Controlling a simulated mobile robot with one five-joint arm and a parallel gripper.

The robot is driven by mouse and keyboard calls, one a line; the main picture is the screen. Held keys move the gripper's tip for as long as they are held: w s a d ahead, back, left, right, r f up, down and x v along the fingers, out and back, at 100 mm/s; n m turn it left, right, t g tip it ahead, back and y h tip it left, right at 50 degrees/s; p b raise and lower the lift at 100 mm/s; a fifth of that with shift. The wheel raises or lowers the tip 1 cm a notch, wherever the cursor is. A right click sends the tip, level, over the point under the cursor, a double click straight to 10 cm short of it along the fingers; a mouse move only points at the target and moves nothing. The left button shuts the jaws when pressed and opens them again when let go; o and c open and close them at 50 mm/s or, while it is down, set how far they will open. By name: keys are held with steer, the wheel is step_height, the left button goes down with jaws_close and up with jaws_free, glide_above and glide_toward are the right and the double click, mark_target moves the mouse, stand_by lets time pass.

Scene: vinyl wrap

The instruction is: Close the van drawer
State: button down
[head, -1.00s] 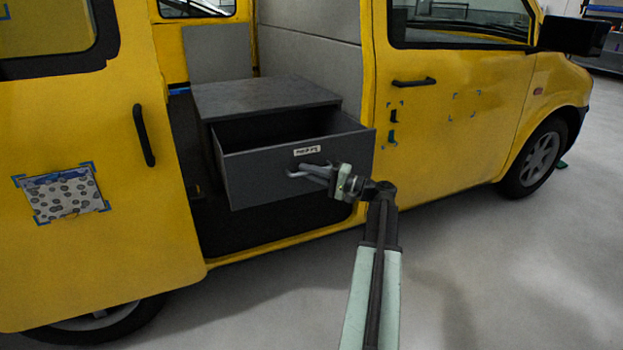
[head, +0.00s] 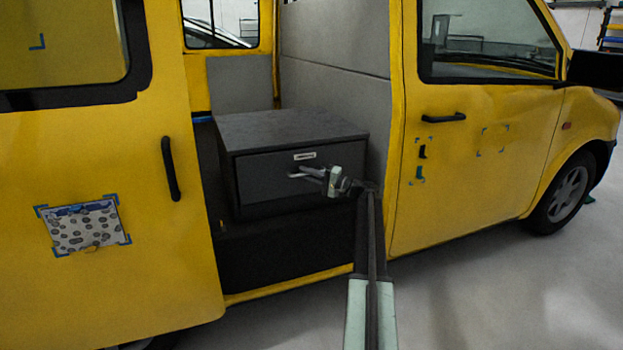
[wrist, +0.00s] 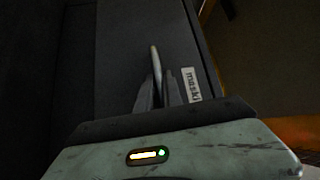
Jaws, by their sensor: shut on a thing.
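The dark grey drawer (head: 265,179) sits in its cabinet (head: 290,130) inside the yellow van's side opening. Its front looks flush with the cabinet, and no open interior shows. A white label (head: 304,156) is on the drawer front, just above the handle. My gripper (head: 312,173) is at the drawer front, shut on the handle, which my fingers mostly hide in the head view. In the wrist view the bar handle (wrist: 154,62) stands between my fingers (wrist: 158,92), with the label (wrist: 192,84) to its right.
The yellow van's sliding door (head: 110,230) is to the left, with a black handle (head: 170,168). The front door (head: 470,170) is to the right of the opening. A grey partition (head: 335,85) stands behind the cabinet. The grey floor (head: 480,290) is clear.

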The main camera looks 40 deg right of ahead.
steer(key=shift+w+a, duration=0.15)
steer(key=shift+w, duration=0.55)
steer(key=shift+r, duration=0.1)
steer(key=c, duration=1.8)
jaws_free()
steer(key=b+v, duration=0.1)
steer(key=v, duration=0.7)
steer(key=shift+s, duration=0.2)
